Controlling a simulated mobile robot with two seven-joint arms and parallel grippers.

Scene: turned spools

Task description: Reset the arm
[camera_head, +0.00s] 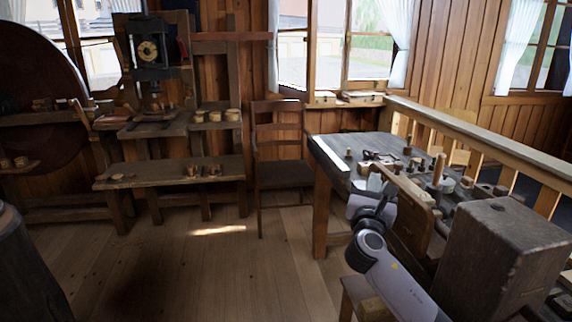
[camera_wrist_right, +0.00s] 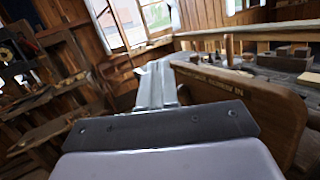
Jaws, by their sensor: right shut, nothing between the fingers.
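My right arm comes in from the lower right of the head view. Its gripper (camera_head: 376,184) is beside the left edge of the workbench (camera_head: 332,152), close to an upright wooden board (camera_head: 415,195). In the right wrist view the gripper's fingers (camera_wrist_right: 157,78) lie together with nothing between them. The same board stands just to their right in that view (camera_wrist_right: 245,100), with lettering along its upper edge. I cannot tell whether the gripper touches the board or bench. My left gripper is not in view.
Small turned pieces and tools (camera_head: 408,150) stand on the bench. A large dark wooden block (camera_head: 500,250) is at the right front, and a railing (camera_head: 480,130) runs behind. A chair (camera_head: 280,165) stands beyond. The plank floor (camera_head: 200,270) at left centre is clear.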

